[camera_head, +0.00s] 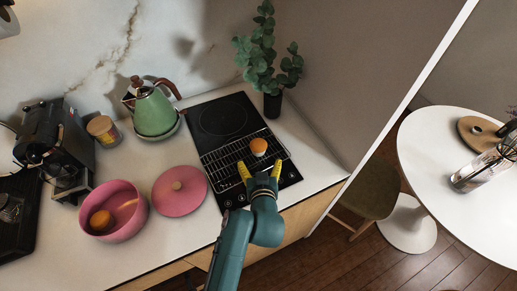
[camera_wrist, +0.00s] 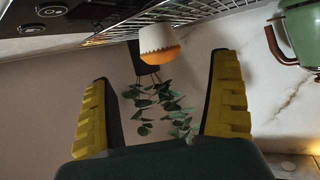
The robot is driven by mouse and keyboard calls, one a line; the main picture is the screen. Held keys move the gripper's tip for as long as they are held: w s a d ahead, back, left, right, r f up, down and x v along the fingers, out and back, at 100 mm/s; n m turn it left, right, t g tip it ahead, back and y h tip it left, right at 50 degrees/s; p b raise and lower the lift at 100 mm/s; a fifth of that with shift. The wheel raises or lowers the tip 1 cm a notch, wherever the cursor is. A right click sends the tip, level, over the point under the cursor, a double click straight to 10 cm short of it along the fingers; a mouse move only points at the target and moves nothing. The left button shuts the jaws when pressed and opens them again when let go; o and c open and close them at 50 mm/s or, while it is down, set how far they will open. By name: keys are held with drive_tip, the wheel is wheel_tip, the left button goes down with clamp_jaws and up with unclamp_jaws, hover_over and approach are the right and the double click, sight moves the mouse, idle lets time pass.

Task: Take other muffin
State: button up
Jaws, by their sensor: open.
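One muffin (camera_head: 258,147) with an orange-brown top sits on the wire rack (camera_head: 222,165) over the black cooktop. The wrist view shows the same muffin (camera_wrist: 159,42) ahead, slightly above the space between my fingers, with its pale wrapper and orange top. Another muffin (camera_head: 101,220) lies inside the pink pot (camera_head: 128,207) at the lower left. My gripper (camera_head: 262,173) is just in front of the rack's muffin with its yellow fingers spread apart. In the wrist view my gripper (camera_wrist: 165,105) is open and empty, apart from the muffin.
The pink lid (camera_head: 180,190) lies on the counter beside the pot. A green kettle (camera_head: 152,108) stands behind it, and a coffee machine (camera_head: 55,140) is at left. A plant in a dark vase (camera_head: 272,103) stands behind the cooktop. The counter's front edge is near my arm.

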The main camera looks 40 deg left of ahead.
sight(259, 150)
drive_tip(key=x, duration=0.6)
drive_tip(key=b+x, duration=0.1)
drive_tip(key=x, duration=0.2)
drive_tip(key=shift+w+r, duration=0.1)
drive_tip(key=shift+r, duration=0.2)
drive_tip(key=shift+d, duration=0.15)
drive_tip(key=c, duration=1.4)
